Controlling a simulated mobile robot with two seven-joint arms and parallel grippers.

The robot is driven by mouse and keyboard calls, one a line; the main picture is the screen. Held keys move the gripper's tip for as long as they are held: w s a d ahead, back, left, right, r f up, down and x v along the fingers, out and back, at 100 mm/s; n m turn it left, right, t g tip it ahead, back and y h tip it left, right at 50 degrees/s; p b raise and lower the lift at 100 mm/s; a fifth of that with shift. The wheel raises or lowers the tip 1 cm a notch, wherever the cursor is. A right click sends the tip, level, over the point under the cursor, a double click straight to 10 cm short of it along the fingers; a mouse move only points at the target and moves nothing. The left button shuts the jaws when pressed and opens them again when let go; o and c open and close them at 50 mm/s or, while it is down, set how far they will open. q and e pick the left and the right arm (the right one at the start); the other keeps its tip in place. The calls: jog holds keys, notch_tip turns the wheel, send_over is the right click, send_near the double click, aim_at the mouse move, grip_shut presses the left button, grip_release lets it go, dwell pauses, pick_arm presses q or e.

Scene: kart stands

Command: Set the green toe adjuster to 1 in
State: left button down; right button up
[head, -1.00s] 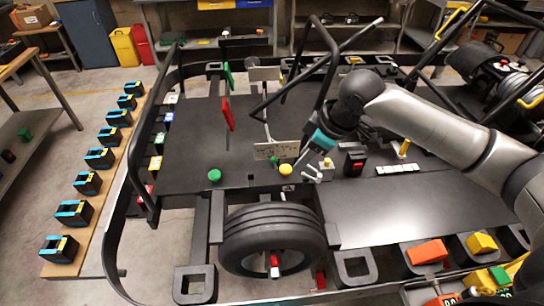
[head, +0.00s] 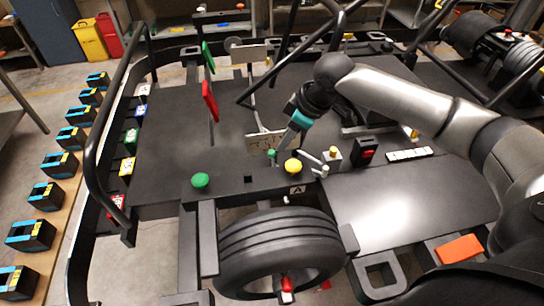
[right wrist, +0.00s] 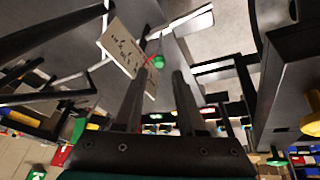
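A small green knob (head: 271,153), which I take as the green toe adjuster, stands by a pale marked plate (head: 262,142) in the middle of the kart, behind the front tire. The plate's markings are too small to read. In the right wrist view the green knob (right wrist: 157,62) sits beside the plate (right wrist: 121,48). My right gripper (head: 284,144), with a teal body, points down and left close to the knob. In the right wrist view its fingers (right wrist: 158,78) are apart, with the knob just beyond and between the tips. My left gripper is not in view.
A larger green knob (head: 200,181) and a yellow knob (head: 292,166) stand nearby on the dark deck. A tire (head: 280,252) is in front. A red plate (head: 210,101) and black frame tubes rise around the deck. A black box with red (head: 365,151) stands right.

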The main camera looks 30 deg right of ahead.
aim_at(275, 153)
jog(key=b+x, duration=0.1)
jog(key=x, duration=0.9)
jog(key=shift+w+f, duration=0.1)
jog(key=shift+f, duration=0.1)
grip_shut()
dwell(1.1)
